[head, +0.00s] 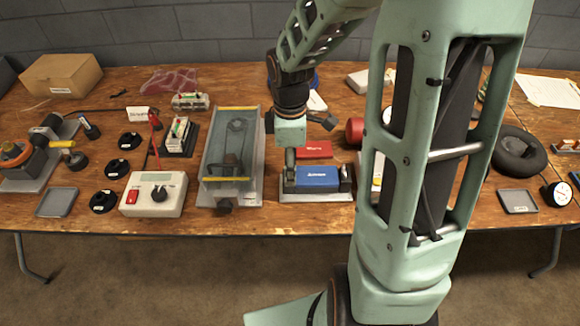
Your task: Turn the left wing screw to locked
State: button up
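A blue block (317,175) with white lettering sits in a grey fixture (315,196) near the front edge of the table. Dark fittings stand at both ends of the fixture; the right one (345,178) shows clear of my arm.
A red block (314,149) lies behind the blue one, and a red cylinder (355,130) stands right of it. A control box (153,194) with a red switch stands further left.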

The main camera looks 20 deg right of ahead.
jog(key=shift+f, duration=0.3)
jog(key=c, duration=1.1)
jog(key=shift+c, duration=0.2)
